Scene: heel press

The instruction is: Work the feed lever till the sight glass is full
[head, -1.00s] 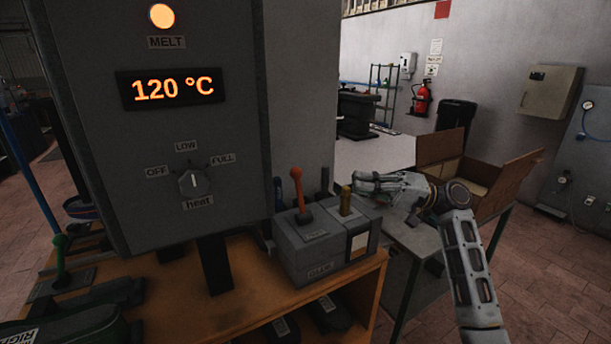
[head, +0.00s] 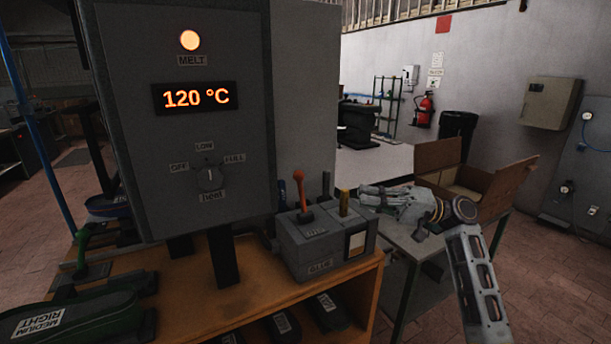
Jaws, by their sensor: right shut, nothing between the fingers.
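The grey glue unit (head: 310,257) stands on the right end of the wooden bench. An orange-handled lever (head: 300,190) stands up from its top, nearly upright; the label by it is too small to read. The sight glass (head: 357,242) is a pale window in the front right of the unit; its fill level cannot be made out clearly. A yellow post (head: 344,202) rises behind the sight glass. My right gripper (head: 366,195) is shut and empty, just right of the post and apart from the orange lever. My left gripper is out of view.
The grey heater cabinet (head: 180,140) reads 120 °C, with its MELT lamp lit and heat knob (head: 209,178) below. Green shoe forms (head: 80,315) lie at the left of the bench (head: 200,310). An open cardboard box (head: 512,190) sits on the side table at right.

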